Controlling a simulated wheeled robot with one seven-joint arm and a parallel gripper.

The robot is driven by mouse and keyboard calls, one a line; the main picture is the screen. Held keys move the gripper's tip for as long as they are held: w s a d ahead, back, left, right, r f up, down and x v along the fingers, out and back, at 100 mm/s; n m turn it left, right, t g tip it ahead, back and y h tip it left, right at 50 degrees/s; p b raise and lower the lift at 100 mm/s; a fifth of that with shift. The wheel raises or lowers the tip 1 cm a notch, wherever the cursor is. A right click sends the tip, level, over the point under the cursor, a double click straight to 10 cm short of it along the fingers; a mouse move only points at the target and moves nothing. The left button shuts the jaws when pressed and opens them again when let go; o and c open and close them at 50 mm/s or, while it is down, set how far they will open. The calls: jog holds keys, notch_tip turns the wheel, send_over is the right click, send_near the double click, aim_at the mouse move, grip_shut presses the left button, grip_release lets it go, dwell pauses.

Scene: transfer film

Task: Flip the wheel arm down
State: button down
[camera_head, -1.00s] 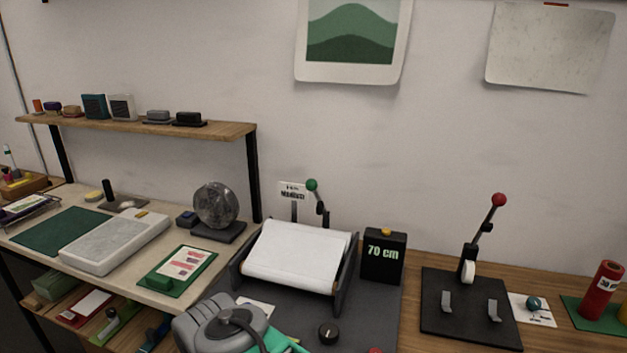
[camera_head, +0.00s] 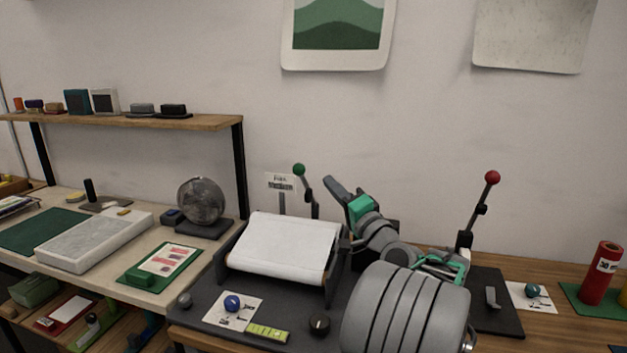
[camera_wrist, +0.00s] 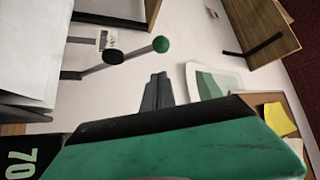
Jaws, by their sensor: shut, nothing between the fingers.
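A lever with a green knob (camera_head: 299,170) stands upright behind the white roll (camera_head: 282,246) on the dark machine. In the wrist view the green knob (camera_wrist: 161,44) shows just beyond my fingertips, with a dark round disc (camera_wrist: 113,56) on the same lever. My gripper (camera_head: 331,182) is shut and empty, to the right of this lever and apart from it in the picture. The closed fingers (camera_wrist: 157,82) show in the wrist view. A second lever with a red knob (camera_head: 492,178) stands upright on a black plate (camera_head: 502,318); my arm partly hides its base.
My forearm covers the front right of the machine. A control knob (camera_head: 319,324) and a card with a blue ball (camera_head: 233,303) are at its front. A wooden shelf (camera_head: 130,121) stands left. A red cylinder (camera_head: 601,272) stands right. The wall between the levers is clear.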

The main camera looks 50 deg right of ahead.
jog(key=shift+s+d+r+m+h, duration=0.25)
jog(key=shift+s+d, duration=0.15)
jog(key=shift+s, duration=0.15)
jog(key=shift+s+d+r+m+h, duration=0.25)
jog(key=shift+s+d, duration=0.15)
jog(key=shift+s, duration=0.15)
jog(key=w+a+r+p, duration=0.1)
jog(key=w+p, duration=0.2)
jog(key=w, duration=0.6)
jog(key=shift+w+r+p, duration=0.15)
jog(key=shift+r+p, duration=0.25)
jog(key=shift+a, duration=0.1)
